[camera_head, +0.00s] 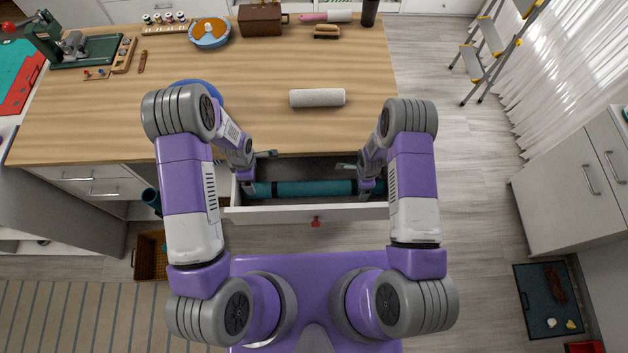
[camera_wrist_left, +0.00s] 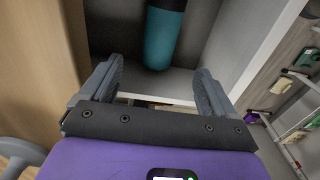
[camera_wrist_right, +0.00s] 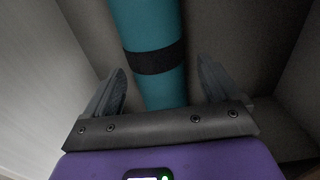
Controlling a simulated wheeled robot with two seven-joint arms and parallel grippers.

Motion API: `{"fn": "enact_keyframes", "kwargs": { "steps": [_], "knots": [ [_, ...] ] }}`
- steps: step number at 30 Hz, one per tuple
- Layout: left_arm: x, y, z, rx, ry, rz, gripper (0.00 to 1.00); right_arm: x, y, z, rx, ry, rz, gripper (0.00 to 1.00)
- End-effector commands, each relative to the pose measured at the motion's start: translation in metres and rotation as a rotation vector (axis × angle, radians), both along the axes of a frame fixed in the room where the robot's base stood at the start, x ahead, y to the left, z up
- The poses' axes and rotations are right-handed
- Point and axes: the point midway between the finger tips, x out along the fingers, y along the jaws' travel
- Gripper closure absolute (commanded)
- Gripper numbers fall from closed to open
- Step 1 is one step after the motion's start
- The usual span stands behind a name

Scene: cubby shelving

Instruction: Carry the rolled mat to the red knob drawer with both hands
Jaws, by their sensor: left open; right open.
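The teal rolled mat (camera_head: 310,188) with black bands lies lengthwise in the open drawer (camera_head: 270,214), which has a red knob (camera_head: 315,221) on its white front. My left gripper (camera_head: 257,172) is open at the mat's left end. In the left wrist view the mat's rounded end (camera_wrist_left: 160,45) lies ahead, between the spread fingers (camera_wrist_left: 158,82). My right gripper (camera_head: 356,177) is open over the mat near its right end. In the right wrist view the mat (camera_wrist_right: 145,20) and a black band run between the open fingers (camera_wrist_right: 160,85). My arms hide parts of the mat.
The wooden worktop (camera_head: 270,120) overhangs the back of the drawer. On it lie a white roll (camera_head: 317,97) and, farther back, an orange-topped bowl (camera_head: 209,32) and a brown box (camera_head: 262,19). A brown basket (camera_head: 151,256) stands on the floor at left.

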Motion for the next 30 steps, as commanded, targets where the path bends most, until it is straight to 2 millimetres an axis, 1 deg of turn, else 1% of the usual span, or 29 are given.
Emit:
{"fn": "enact_keyframes", "kwargs": {
  "steps": [1, 9, 12, 15, 20, 30],
  "knots": [
    [0.000, 0.000, 0.000, 0.000, 0.000, 0.000, 0.11, 0.001, 0.000, 0.011, 0.000, -0.004, 0.001, 0.11],
    [0.000, 0.000, 0.000, 0.000, -0.001, 0.000, 0.11, 0.001, 0.000, 0.068, 0.000, -0.003, 0.001, 0.11],
    [0.000, 0.000, 0.000, 0.000, -0.001, 0.001, 0.11, 0.000, 0.000, 0.084, 0.001, -0.002, 0.001, 0.11],
    [0.000, 0.000, 0.000, 0.000, -0.001, 0.001, 0.11, 0.000, 0.000, 0.095, 0.000, -0.002, 0.000, 0.11],
    [0.000, 0.000, 0.000, 0.000, -0.001, 0.000, 0.11, 0.000, 0.000, 0.103, 0.000, 0.001, 0.001, 0.11],
    [0.000, 0.000, 0.000, 0.000, -0.001, 0.000, 0.11, 0.000, 0.000, 0.103, 0.000, 0.001, 0.001, 0.11]
  ]
}}
